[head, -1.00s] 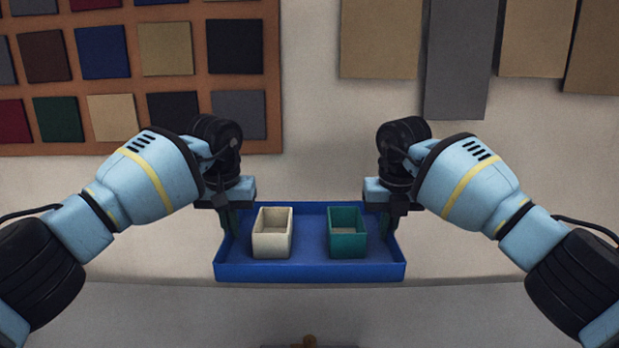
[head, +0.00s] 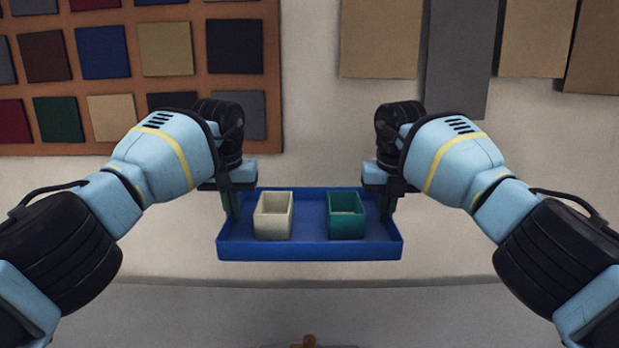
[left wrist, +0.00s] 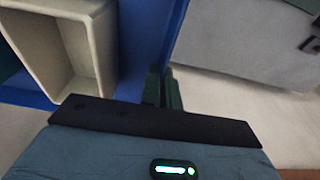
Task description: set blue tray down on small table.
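The blue tray (head: 310,252) is held level in front of me, with a cream box (head: 273,228) and a green box (head: 346,226) upright in it. My left gripper (head: 234,208) is shut on the tray's left wall, and my right gripper (head: 386,206) is at its right wall and appears shut on it. In the left wrist view, the green fingers (left wrist: 162,88) pinch the blue wall (left wrist: 168,35), with the cream box (left wrist: 75,50) beside them. I cannot make out the small table for certain in either view.
A board of colored fabric swatches (head: 120,60) and hanging panels (head: 455,60) are on the pale wall behind. A small brown object on a dark edge (head: 309,341) shows at the bottom of the head view. A grey boxy surface (left wrist: 240,45) shows in the left wrist view.

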